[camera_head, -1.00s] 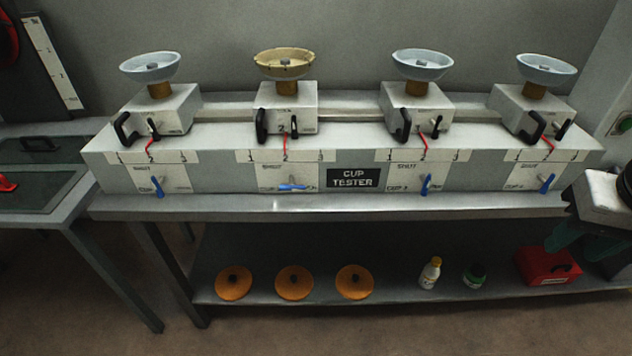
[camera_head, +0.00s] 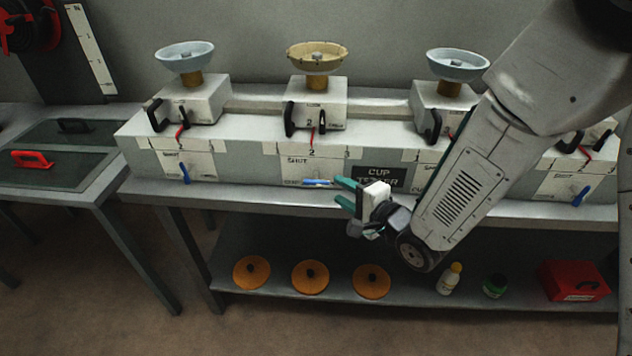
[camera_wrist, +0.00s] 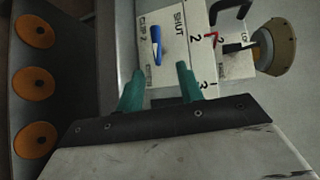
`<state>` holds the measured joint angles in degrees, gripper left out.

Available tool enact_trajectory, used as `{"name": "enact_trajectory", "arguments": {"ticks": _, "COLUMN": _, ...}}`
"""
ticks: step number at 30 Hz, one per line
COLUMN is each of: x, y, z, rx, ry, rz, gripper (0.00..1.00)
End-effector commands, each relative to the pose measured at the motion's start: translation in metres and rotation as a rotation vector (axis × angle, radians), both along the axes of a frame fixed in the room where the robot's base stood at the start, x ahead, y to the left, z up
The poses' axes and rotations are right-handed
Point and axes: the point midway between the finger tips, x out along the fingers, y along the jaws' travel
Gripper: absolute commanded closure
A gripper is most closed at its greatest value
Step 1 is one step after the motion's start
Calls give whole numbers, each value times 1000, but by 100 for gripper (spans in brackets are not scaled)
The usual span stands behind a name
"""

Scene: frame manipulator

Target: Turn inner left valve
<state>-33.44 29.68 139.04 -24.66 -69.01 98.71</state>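The inner left valve has a blue handle (camera_head: 317,182) on the front of the tester, below the yellowish cup (camera_head: 317,56). The handle lies roughly horizontal. In the wrist view the blue handle (camera_wrist: 157,45) shows ahead of my fingertips, beside the "SHUT" and "CUP 2" labels. My gripper (camera_head: 342,192) is just right of and slightly below the handle in the head view. Its two teal fingers are apart with nothing between them, and in the wrist view my gripper (camera_wrist: 160,72) points at the handle without touching it.
The outer left blue handle (camera_head: 185,173) hangs near vertical. My arm covers much of the right side of the tester. Orange discs (camera_head: 311,277), a bottle (camera_head: 449,279) and a red box (camera_head: 574,281) lie on the lower shelf. The bench edge (camera_head: 260,195) runs below the valves.

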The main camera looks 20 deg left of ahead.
Motion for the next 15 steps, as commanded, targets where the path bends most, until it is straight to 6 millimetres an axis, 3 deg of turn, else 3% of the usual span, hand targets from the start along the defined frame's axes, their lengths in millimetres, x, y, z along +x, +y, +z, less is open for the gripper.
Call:
{"name": "enact_trajectory", "arguments": {"ticks": 5, "x": -9, "y": 15, "z": -7, "rx": 76, "ry": 35, "rz": 30, "gripper": 63}}
{"name": "enact_trajectory", "arguments": {"ticks": 15, "x": 17, "y": 59, "z": -13, "rx": 80, "ry": 34, "rz": 30, "gripper": 63}}
